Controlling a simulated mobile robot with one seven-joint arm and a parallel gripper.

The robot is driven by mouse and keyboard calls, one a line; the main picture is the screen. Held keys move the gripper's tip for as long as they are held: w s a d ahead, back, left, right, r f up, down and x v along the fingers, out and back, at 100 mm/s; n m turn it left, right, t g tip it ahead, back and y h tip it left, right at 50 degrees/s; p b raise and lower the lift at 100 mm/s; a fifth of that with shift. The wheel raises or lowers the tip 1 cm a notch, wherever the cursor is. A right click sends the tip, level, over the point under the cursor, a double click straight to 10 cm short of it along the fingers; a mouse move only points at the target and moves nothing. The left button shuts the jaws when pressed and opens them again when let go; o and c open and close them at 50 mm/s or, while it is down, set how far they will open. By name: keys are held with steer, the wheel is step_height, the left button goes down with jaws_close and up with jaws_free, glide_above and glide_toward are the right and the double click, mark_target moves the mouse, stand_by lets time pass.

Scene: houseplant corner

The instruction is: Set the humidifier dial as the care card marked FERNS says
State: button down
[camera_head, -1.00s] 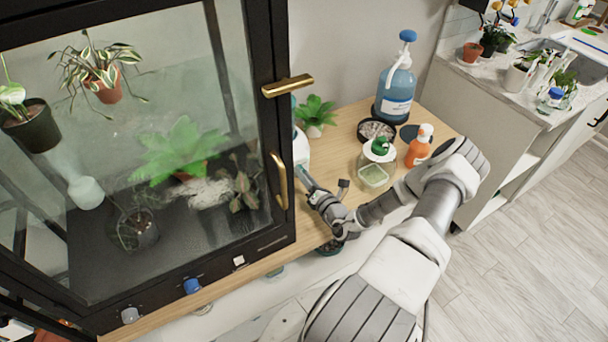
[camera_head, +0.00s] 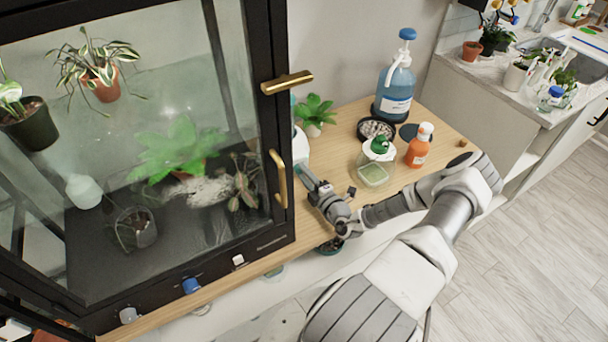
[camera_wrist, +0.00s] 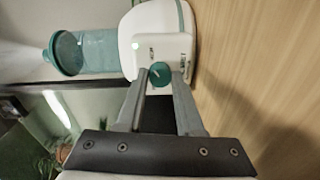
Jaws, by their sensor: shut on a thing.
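The humidifier (camera_wrist: 167,20) is a white body with a teal rim in the wrist view. A round teal dial (camera_wrist: 160,74) sits on its front face, with small dark markings too small to read beside it. My gripper (camera_wrist: 161,80) has a finger on each side of the dial and is shut on it. In the head view the humidifier (camera_head: 300,147) is mostly hidden behind the cabinet frame, with my gripper (camera_head: 302,173) reaching to it. I cannot make out a card marked FERNS in either view.
The dark-framed glass plant cabinet (camera_head: 270,225) stands close left of my gripper. The table's front edge runs below my arm.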

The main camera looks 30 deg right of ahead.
steer(key=shift+m, duration=0.8)
steer(key=c, duration=0.5)
jaws_free()
steer(key=shift+c, duration=0.2)
steer(key=shift+s, duration=0.1)
steer(key=s, duration=1.1)
steer(key=s+b, duration=0.1)
steer(key=s, duration=0.5)
steer(key=shift+s+a+r, duration=0.15)
steer(key=shift+a+r, duration=0.05)
steer(key=shift+r, duration=0.05)
